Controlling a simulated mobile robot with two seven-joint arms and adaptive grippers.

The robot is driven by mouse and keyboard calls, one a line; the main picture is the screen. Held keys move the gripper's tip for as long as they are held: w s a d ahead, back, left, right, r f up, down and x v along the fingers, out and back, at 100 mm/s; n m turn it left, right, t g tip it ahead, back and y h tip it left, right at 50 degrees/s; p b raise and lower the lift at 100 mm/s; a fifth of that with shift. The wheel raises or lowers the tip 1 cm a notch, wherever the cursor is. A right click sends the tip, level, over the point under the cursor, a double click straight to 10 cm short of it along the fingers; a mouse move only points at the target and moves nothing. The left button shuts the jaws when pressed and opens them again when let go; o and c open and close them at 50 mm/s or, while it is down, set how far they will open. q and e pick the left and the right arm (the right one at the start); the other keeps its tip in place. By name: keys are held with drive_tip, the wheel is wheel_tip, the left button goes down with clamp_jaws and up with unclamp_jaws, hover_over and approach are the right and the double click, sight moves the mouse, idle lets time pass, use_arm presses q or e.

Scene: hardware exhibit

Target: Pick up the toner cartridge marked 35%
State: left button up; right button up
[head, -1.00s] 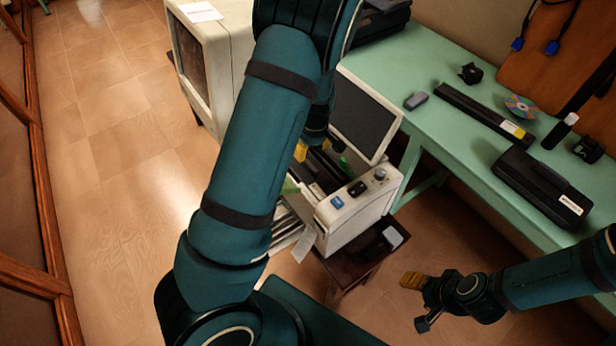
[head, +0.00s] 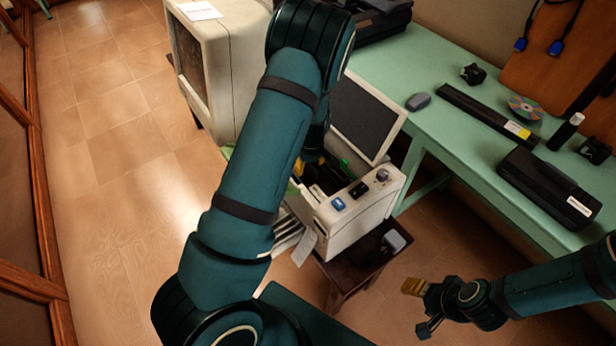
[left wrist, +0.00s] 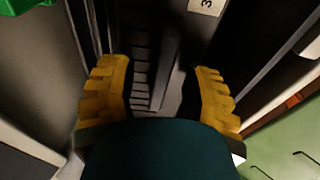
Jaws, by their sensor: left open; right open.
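An open printer (head: 345,225) stands on a low stool, with dark parts inside its bay. My left gripper (left wrist: 158,95) is open, its yellow fingers apart above or within the bay, over dark ribbed and smooth black surfaces. A black part at the top of the left wrist view carries a white label (left wrist: 207,5), cut off by the frame; only a "3" is readable. I cannot tell whether a finger touches anything. In the head view my arm hides most of the left gripper (head: 300,168). My right gripper (head: 421,306) is open and empty, low at the right.
The green table (head: 450,150) holds a long black cartridge (head: 475,108) with a yellow-white label, a black box (head: 545,185) with a white label, and a disc (head: 524,108). The raised lid (head: 358,118) stands behind the bay. A beige monitor (head: 215,75) is further left.

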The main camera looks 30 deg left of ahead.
use_arm(q)
clamp_jaws()
